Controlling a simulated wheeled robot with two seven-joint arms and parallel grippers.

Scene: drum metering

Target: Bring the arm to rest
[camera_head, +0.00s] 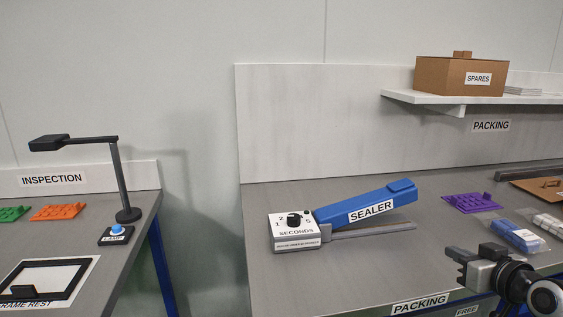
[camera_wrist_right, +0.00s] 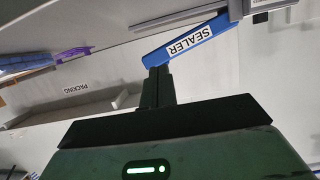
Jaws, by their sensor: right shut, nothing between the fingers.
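My right gripper (camera_head: 456,264) is at the lower right of the head view, near the front edge of the packing table (camera_head: 350,280). Its fingers are shut with nothing between them. In the right wrist view the closed fingers (camera_wrist_right: 157,86) point toward the blue sealer arm (camera_wrist_right: 190,42). In the head view the sealer (camera_head: 365,203) stands on the table to the left of the gripper, with its blue arm raised. Its white dial box (camera_head: 297,240) has a black knob. The gripper is apart from the sealer. My left gripper is in neither view.
Purple part (camera_head: 471,202) and a bagged blue item (camera_head: 517,235) lie on the table behind the gripper. A shelf (camera_head: 450,98) with a spares box (camera_head: 460,78) is above. The inspection table (camera_head: 130,215) with a lamp (camera_head: 120,180) stands left, across a gap.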

